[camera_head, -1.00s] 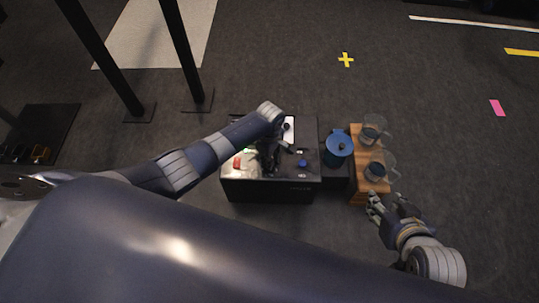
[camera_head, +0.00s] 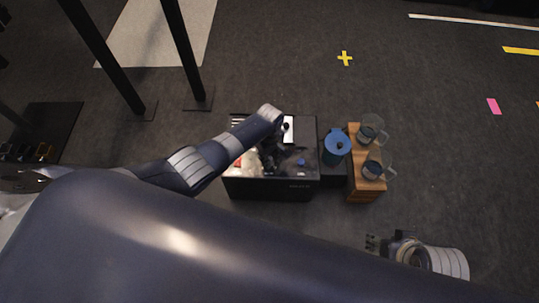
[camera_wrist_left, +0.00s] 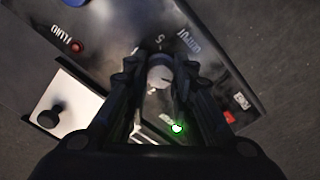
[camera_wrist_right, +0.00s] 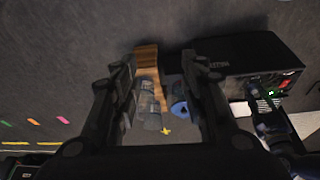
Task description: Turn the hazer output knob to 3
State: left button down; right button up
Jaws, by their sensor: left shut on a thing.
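The hazer (camera_head: 275,190) is a dark box on the floor, under my left gripper (camera_head: 268,152) in the head view. In the left wrist view, the grey round output knob (camera_wrist_left: 160,75) sits beside the OUTPUT lettering (camera_wrist_left: 188,38). The fingers of my left gripper (camera_wrist_left: 160,70) are shut on the knob, one on each side. Its pointer and most of its scale are hidden or too small to read. My right gripper (camera_head: 376,244) is away from the hazer, near the lower right; its fingers are apart and empty in the right wrist view (camera_wrist_right: 160,75).
A green light (camera_wrist_left: 177,127), a red button (camera_wrist_left: 242,118), a red fluid control (camera_wrist_left: 77,46) and a black knob (camera_wrist_left: 50,117) on a white plate surround the output knob. A blue-lidded jug (camera_head: 338,142) and a wooden board (camera_head: 361,192) with glass mugs stand right of the hazer.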

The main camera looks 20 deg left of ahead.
pick_arm(q)
jog(key=shift+s+d+m, duration=0.1)
jog(key=shift+m, duration=0.7)
jog(key=shift+m+p, duration=0.35)
jog(key=shift+m, duration=0.15)
jog(key=m, duration=0.3)
jog(key=shift+m, duration=0.3)
jog(key=m, duration=0.2)
jog(key=shift+m+p, duration=0.3)
jog(key=shift+p, duration=0.1)
jog(key=m, duration=0.3)
jog(key=shift+m, duration=0.3)
jog(key=m, duration=0.4)
jog(key=shift+m, duration=0.3)
jog(key=m, duration=0.2)
jog(key=shift+m, duration=0.4)
jog(key=m, duration=0.2)
jog(key=shift+m, duration=2.5)
pick_arm(e)
jog(key=x, duration=0.4)
jog(key=shift+a+f, duration=0.15)
jog(key=shift+f, duration=0.2)
jog(key=shift+r, duration=0.15)
